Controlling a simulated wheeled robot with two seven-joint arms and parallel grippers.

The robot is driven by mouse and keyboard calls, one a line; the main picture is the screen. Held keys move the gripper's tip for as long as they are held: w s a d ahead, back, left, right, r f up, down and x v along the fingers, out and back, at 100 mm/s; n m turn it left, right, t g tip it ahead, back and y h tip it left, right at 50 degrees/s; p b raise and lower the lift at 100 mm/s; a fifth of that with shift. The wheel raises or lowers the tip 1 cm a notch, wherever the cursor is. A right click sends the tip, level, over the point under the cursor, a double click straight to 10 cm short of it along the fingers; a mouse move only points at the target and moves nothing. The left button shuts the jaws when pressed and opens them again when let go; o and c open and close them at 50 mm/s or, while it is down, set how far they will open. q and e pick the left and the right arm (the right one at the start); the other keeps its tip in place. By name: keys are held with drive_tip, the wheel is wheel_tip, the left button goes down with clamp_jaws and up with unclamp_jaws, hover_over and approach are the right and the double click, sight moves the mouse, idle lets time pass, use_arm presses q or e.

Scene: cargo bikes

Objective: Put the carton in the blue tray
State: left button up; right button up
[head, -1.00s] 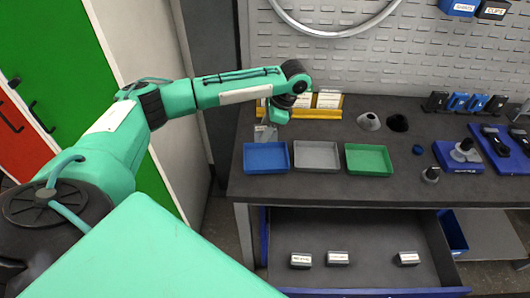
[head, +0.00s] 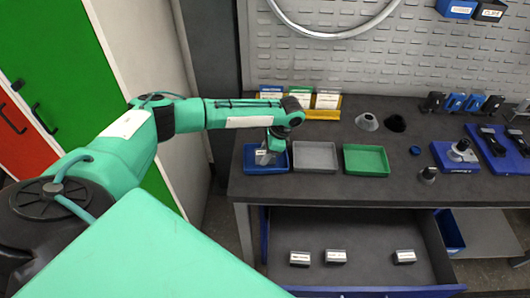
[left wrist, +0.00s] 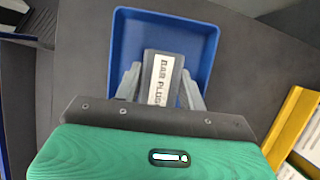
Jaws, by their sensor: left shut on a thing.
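The blue tray (head: 254,168) is at the left front of the workbench, left of the grey and green trays. My left gripper (head: 265,158) is over it, pointing down. In the left wrist view the gripper (left wrist: 162,85) is shut on a dark carton (left wrist: 160,68) with a white label that reads like "BAR PLUGS". The carton lies within the outline of the blue tray (left wrist: 207,45) there. I cannot tell whether it touches the tray floor. My right gripper is not in view.
A grey tray (head: 316,168) and a green tray (head: 383,172) stand to the right. A yellow rack (head: 325,114) with cards is behind. The open drawer (head: 362,272) below holds three small labelled cartons. Tools stand at the right.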

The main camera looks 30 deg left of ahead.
use_arm(q)
drive_tip(key=shift+f, duration=0.15)
drive_tip(key=o, duration=1)
drive_tip(key=b+v, duration=0.3)
drive_tip(key=v, duration=0.9)
drive_tip(key=shift+r, duration=0.2)
drive_tip(key=shift+f, duration=0.1)
